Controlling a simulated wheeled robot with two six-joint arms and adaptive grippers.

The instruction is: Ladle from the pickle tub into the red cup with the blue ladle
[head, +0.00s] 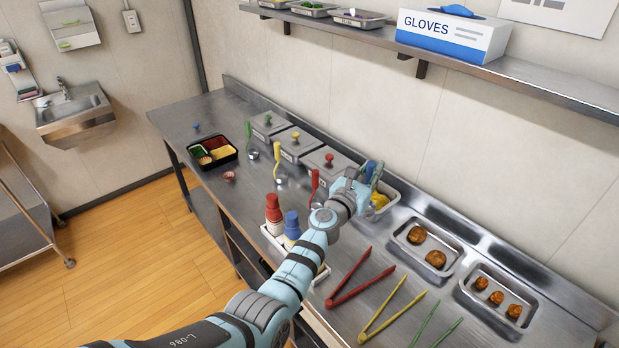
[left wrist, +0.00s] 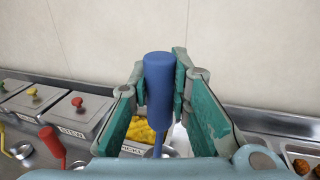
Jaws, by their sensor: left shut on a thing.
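The open pickle tub (head: 391,207) holds yellow pieces, which also show in the left wrist view (left wrist: 143,132); my arm covers part of the tub in the head view. My right gripper is not in view.
Lidded tubs with green, yellow and red knobs stand left of the pickle tub, with green, yellow and red ladles (head: 314,184) before them. Red and blue bottles (head: 273,212) stand near my forearm. Tongs (head: 394,302) and food trays (head: 437,233) lie right. A shelf (head: 500,72) runs above.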

